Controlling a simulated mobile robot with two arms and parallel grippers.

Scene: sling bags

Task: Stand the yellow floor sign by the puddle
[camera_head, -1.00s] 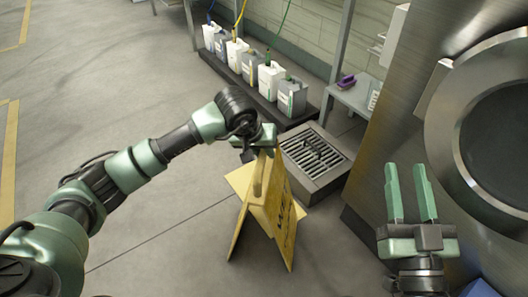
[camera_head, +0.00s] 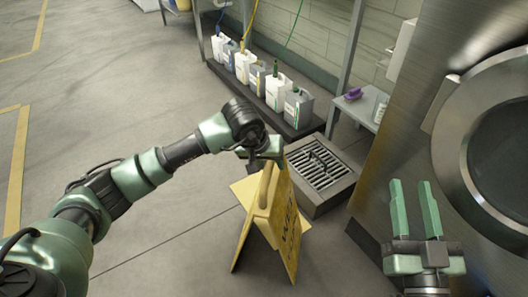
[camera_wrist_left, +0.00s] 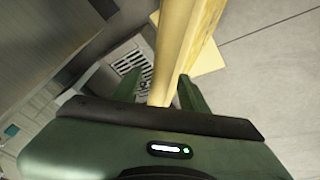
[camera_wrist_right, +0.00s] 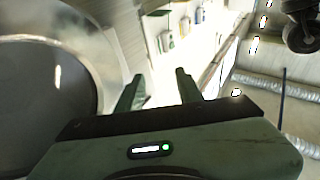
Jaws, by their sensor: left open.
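The yellow floor sign (camera_head: 286,222) is upright in an A shape, its legs spread toward the floor and dark lettering on its right panel. It also shows in the left wrist view (camera_wrist_left: 178,45), its top edge between my fingers. My left gripper (camera_head: 266,158) is at the top of the sign, open with its fingers on either side of it; contact is hard to tell. My right gripper (camera_head: 415,210) is open and empty in front of the steel machine. I cannot make out a puddle in any view.
A floor drain box with a grate (camera_head: 322,168) stands just behind the sign. Several jugs (camera_head: 276,92) line a dark rack along the wall. A large steel machine (camera_head: 440,125) blocks the right side. The floor at left is open.

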